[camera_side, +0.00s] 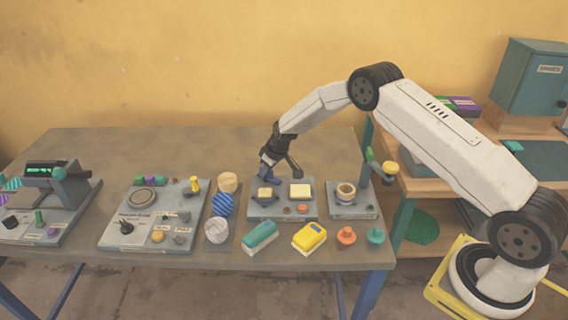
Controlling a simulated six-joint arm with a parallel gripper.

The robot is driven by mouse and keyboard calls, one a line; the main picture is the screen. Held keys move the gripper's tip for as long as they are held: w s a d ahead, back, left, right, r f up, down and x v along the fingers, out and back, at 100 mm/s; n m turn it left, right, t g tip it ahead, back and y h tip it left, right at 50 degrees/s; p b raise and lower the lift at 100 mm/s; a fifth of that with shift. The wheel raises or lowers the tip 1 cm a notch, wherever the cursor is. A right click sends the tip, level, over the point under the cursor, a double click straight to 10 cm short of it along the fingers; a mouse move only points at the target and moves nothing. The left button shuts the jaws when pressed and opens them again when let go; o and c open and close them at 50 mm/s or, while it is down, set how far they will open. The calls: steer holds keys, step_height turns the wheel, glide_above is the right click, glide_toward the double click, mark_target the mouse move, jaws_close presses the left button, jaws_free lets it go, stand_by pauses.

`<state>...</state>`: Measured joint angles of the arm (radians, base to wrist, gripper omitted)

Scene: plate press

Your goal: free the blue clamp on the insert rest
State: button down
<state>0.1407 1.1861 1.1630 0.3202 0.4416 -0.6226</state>
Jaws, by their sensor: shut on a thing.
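The insert rest (282,212) is a grey plate near the middle of the bench. It carries two pale cream inserts, the left one (265,192) and the right one (301,191). The blue clamp (266,180) is at the left insert, small and partly covered by my gripper. My gripper (267,170) points down over the left side of the rest and is shut on the blue clamp. Whether the clamp still presses on the insert is too small to tell.
A grey station with a ring (346,191) and a green post (367,163) stands close on the right. The bench's back is clear.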

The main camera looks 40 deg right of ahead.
steer(key=shift+d+n+g+y, duration=0.1)
steer(key=shift+n+g+y, duration=0.35)
steer(key=shift+n, duration=1.2)
steer(key=shift+d+n+g+y, duration=0.15)
steer(key=shift+n+y, duration=0.5)
steer(key=shift+n, duration=1)
steer(key=shift+a, duration=0.1)
steer(key=c, duration=0.6)
jaws_free()
steer(key=shift+r, duration=0.15)
steer(key=v, duration=0.7)
steer(key=shift+r, duration=0.25)
steer(key=shift+s, duration=0.15)
